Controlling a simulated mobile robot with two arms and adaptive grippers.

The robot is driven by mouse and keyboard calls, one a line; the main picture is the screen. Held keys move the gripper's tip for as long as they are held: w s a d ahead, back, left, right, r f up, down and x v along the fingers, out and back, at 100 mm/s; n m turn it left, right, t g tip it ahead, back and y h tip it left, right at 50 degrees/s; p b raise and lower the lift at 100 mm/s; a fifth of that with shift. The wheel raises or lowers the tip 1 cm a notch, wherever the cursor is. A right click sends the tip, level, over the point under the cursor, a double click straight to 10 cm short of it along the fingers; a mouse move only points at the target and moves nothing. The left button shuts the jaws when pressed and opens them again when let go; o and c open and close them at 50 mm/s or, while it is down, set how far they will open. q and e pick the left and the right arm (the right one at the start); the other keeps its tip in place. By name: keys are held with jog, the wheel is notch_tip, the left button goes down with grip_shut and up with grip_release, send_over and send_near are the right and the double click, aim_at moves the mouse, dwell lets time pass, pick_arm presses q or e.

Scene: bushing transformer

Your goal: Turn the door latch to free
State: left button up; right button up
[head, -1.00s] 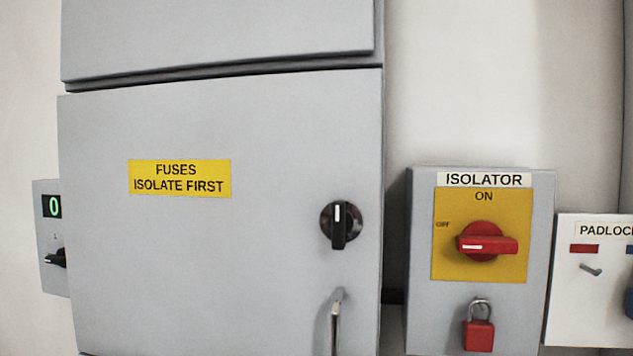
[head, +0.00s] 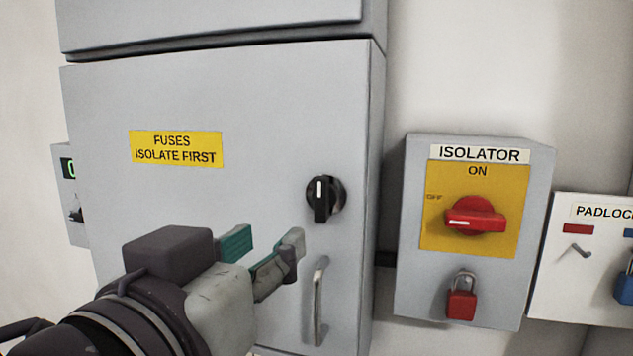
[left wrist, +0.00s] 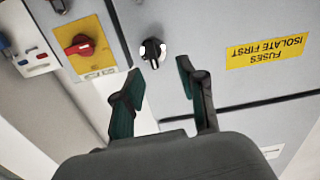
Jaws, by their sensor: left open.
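The door latch (head: 323,199) is a black knob with a white pointer mark on the grey cabinet door (head: 190,210), and its grip stands upright. It also shows in the left wrist view as a black knob (left wrist: 152,50) beyond the fingertips. My left gripper (head: 267,242) is open and empty in front of the door, left of and below the latch in the head view. In the left wrist view its two fingers (left wrist: 160,82) are spread apart with nothing between them. My right gripper is not in view.
A metal door handle (head: 318,302) is below the latch. To the right are the isolator box (head: 405,240) with a red rotary handle (head: 475,216), a red padlock (head: 461,302) hanging below it, and a white padlock board (head: 580,290). A yellow fuses label (head: 177,148) is on the door.

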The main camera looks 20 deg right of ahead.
aim_at(320, 191)
pick_arm(q)
jog(key=shift+m+t, duration=0.3)
jog(key=shift+m, duration=0.1)
jog(key=w+d+p, duration=0.1)
jog(key=w+d, duration=0.1)
jog(key=w+d+r+p, duration=0.1)
jog(key=w+d+p, duration=0.1)
jog(key=w+d, duration=0.1)
jog(key=w+d+r+p, duration=0.1)
jog(key=w+d+p, duration=0.1)
jog(key=w, duration=0.1)
jog(key=shift+d, duration=0.2)
jog(key=shift+w+d+f, duration=0.1)
jog(key=shift+w+d, duration=0.15)
jog(key=shift+w, duration=0.1)
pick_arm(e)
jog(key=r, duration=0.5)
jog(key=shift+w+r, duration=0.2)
pick_arm(q)
grip_shut()
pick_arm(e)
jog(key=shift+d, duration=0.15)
